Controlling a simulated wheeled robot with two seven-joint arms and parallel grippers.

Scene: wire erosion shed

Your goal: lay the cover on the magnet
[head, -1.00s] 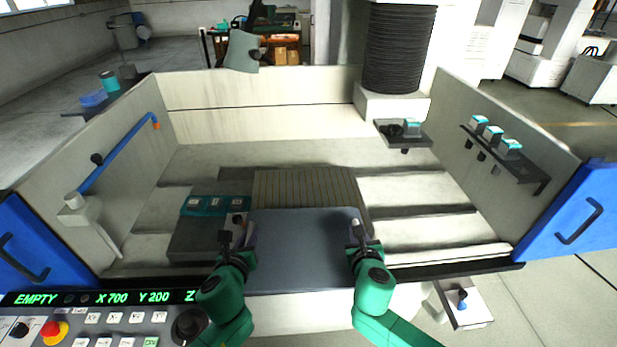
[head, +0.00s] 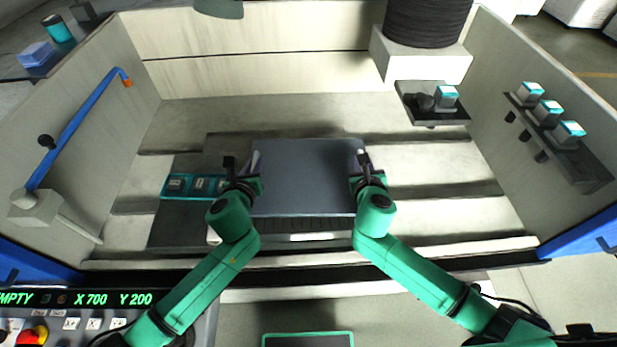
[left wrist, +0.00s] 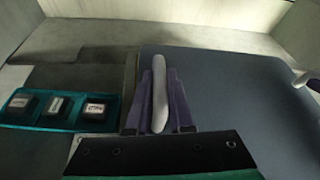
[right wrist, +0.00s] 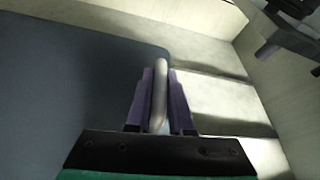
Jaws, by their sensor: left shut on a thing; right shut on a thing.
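The cover (head: 305,178) is a flat blue-grey plate with a pale handle on each side. It lies over most of the magnet (head: 305,225), whose ribbed top shows only as a strip along the cover's front edge. I cannot tell whether the cover touches the magnet or hangs above it. My left gripper (head: 243,175) is shut on the left handle, seen between purple fingers in the left wrist view (left wrist: 158,95). My right gripper (head: 364,168) is shut on the right handle, as the right wrist view (right wrist: 159,95) shows. The cover looks about level.
A teal tray (head: 208,197) with several small dark blocks sits left of the cover. A small shelf (head: 430,117) and a right wall shelf (head: 585,160) hold pale blocks. A blue pipe (head: 78,130) runs along the left wall. The tank floor right of the cover is clear.

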